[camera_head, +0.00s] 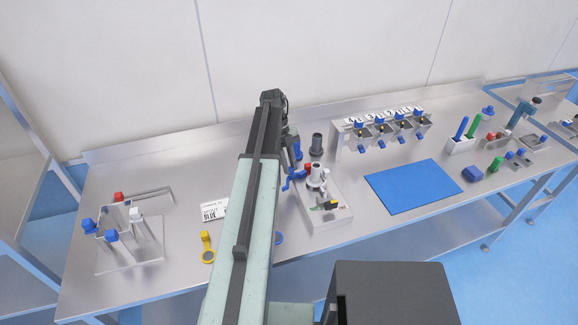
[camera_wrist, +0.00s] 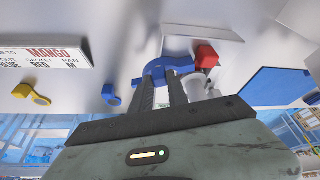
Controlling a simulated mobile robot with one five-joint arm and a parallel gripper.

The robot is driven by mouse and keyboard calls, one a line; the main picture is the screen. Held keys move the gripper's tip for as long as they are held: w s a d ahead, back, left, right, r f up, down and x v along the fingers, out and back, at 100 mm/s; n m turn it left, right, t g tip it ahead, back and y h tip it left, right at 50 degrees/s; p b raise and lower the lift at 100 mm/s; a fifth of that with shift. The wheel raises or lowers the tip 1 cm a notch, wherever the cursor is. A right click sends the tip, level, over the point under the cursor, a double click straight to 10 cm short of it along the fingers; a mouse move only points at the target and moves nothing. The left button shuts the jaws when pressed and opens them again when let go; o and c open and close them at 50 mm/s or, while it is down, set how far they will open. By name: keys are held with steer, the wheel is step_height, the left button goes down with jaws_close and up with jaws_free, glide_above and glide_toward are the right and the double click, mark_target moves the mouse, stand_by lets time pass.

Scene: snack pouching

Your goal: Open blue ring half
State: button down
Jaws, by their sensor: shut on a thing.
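In the wrist view, a blue curved ring half (camera_wrist: 171,64) lies at the tips of my gripper (camera_wrist: 161,78), whose two grey fingers are shut on it. A red block (camera_wrist: 206,56) sits just right of the ring half, above a white-grey cylindrical part. In the head view, the blue ring half (camera_head: 289,186) shows beside my arm, at the left of the grey-white fixture (camera_head: 317,178). My arm hides part of that area, and the fingertips are hard to make out there. I cannot tell how far the ring half is swung.
The fixture stands on a pale base plate (camera_head: 325,214). A label card (camera_head: 214,210) and a yellow ringed tool (camera_head: 207,248) lie left of my arm. A blue mat (camera_head: 414,186) lies right, below a rack (camera_head: 345,140) of small funnels. A stand with blue knobs (camera_head: 128,255) is far left.

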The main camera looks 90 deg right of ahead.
steer(key=shift+s, duration=0.1)
stand_by(0.3)
steer(key=c, duration=1.3)
jaws_free()
steer(key=p+v, duration=0.7)
steer(key=shift+w+d+r, duration=0.15)
steer(key=shift+w+r, duration=0.05)
steer(key=shift+r, duration=0.1)
